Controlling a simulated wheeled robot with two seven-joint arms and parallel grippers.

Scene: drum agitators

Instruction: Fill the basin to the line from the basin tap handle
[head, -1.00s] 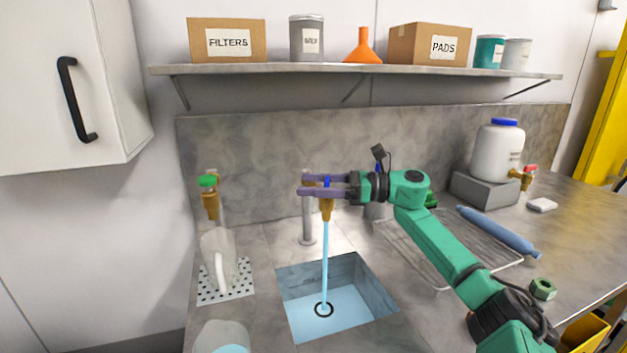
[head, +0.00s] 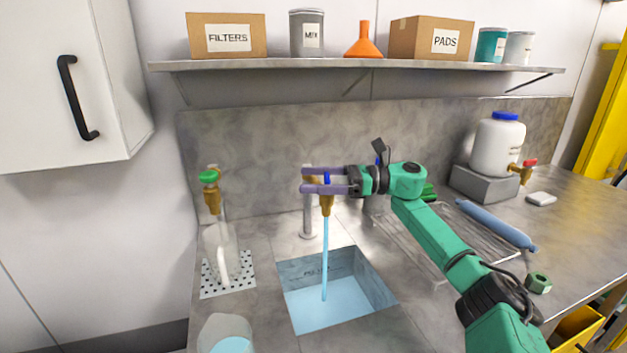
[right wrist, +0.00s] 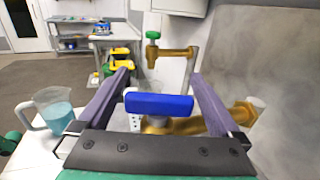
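The basin (head: 374,277) is sunk in the counter, with pale blue water (head: 330,305) in its bottom. Faint lettering shows on its back wall above the water. A stream runs from the brass basin tap (head: 326,207) into the water. The tap's blue handle (head: 326,179) also shows in the right wrist view (right wrist: 159,104), lying crosswise between the fingers. My right gripper (head: 306,180) has its purple fingers apart around the handle, with narrow gaps seen at its ends; contact is hard to judge. My left gripper is not in view.
A green-handled tap (head: 209,178) stands left above a clear jug (head: 217,250) on a perforated plate. Another jug (head: 226,335) with blue liquid is at the front. A drying rack (head: 400,245), blue cylinder (head: 495,224) and white container (head: 497,145) are right. A shelf (head: 360,64) hangs above.

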